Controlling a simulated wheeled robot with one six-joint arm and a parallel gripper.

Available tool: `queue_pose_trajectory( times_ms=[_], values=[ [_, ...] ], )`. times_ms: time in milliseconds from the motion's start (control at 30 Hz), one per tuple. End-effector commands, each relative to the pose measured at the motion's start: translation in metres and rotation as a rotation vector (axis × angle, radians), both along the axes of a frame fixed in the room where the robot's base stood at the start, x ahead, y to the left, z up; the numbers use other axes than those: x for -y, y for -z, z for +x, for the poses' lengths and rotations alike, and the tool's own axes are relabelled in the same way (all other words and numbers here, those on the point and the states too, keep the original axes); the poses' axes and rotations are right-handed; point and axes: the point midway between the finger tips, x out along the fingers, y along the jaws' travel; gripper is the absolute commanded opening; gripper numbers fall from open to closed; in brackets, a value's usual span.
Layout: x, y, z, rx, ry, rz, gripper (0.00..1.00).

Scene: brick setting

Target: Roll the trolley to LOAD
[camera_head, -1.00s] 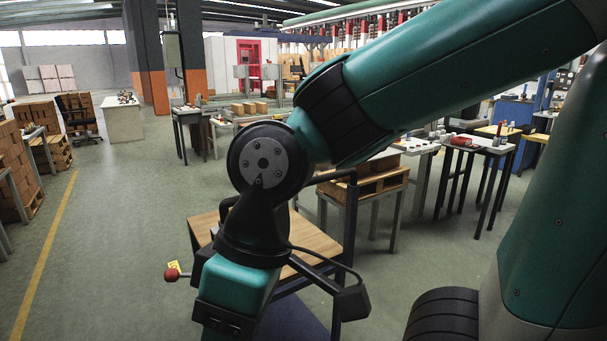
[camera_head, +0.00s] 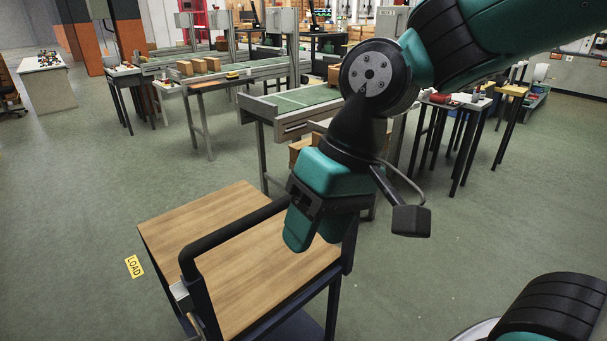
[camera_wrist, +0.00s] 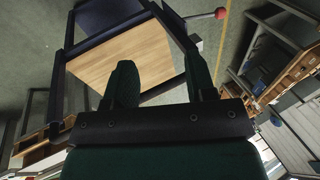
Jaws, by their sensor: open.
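The trolley (camera_head: 240,240) has a wooden top, a dark frame and a black push handle (camera_head: 225,232). It stands in front of me, and its top also shows in the wrist view (camera_wrist: 120,55). My gripper (camera_head: 298,246) is over the near right part of the trolley, in front of the handle. In the wrist view its two fingers (camera_wrist: 160,82) are apart with nothing seen held between them. I cannot tell whether the handle lies between them. The yellow LOAD sign (camera_head: 134,266) is on the floor just left of the trolley. A red knob (camera_wrist: 221,13) shows in the wrist view.
A conveyor table (camera_head: 300,100) stands close behind the trolley. Dark-legged tables (camera_head: 465,105) are at the right, and a bench with boxes (camera_head: 200,66) is farther back. The floor to the left is open.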

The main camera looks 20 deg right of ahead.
Motion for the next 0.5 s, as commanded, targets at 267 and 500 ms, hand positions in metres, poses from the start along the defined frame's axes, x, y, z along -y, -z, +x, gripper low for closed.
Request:
queue_pose_trajectory(
  times_ms=[267,500],
  values=[
    [0.066,-0.071,0.130,-0.354,0.919,0.052,0.51],
    [0.106,-0.074,0.175,-0.521,1.311,0.085,0.51]
  ],
)
